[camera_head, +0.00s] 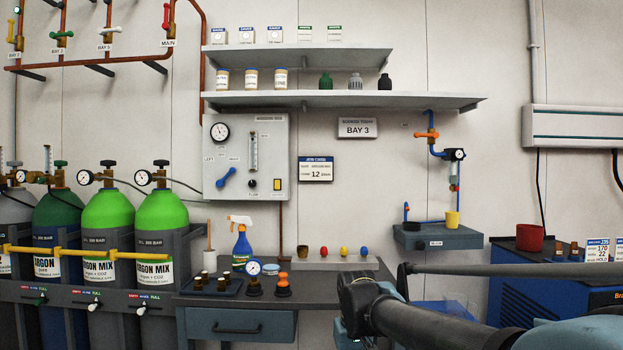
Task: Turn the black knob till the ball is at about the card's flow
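The grey gas panel (220,180) hangs on the back wall. A small black knob (253,183) is low on its face, under a clear upright flow tube (253,150) with a scale. The ball in the tube is too small to make out for sure. The card (316,174) with a blue header hangs on the wall right of the panel and reads 12, apparently in l/min. My arm reaches in from the lower right, over the bench's right part and well below the panel. I cannot make out my gripper's fingers.
The panel also has a round gauge (219,131), a blue lever (226,178) and a yellow switch (277,184). Below it stand a spray bottle (241,246) and small fittings on the bench (325,284). Green cylinders (160,215) stand left. Open air lies before the panel.

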